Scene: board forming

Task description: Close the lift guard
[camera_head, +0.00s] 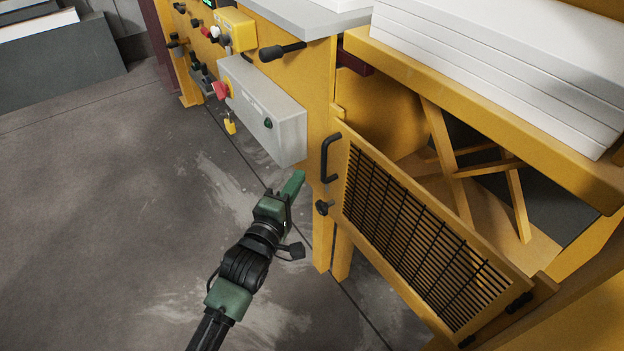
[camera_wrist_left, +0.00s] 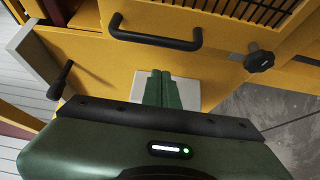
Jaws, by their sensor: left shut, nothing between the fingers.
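The lift guard (camera_head: 425,235) is a yellow-framed panel with black mesh at the right of the head view. Black hinge-like fittings show at its lower right end. Its left edge is near the yellow post; I cannot tell whether a gap is there. A black bar handle (camera_head: 328,158) is on its left end, with a black knob (camera_head: 323,207) below. The wrist view shows the handle (camera_wrist_left: 155,38) and knob (camera_wrist_left: 259,60) beyond my fingers. My left gripper (camera_head: 297,178), green, is shut and empty, left of the handle and apart from it.
A grey control box (camera_head: 262,115) with a red knob juts out above my left gripper. A black lever (camera_head: 282,51) sticks out above it. White boards (camera_head: 510,50) lie stacked on the yellow lift table, with crossed legs beneath. The floor (camera_head: 130,220) at left is free.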

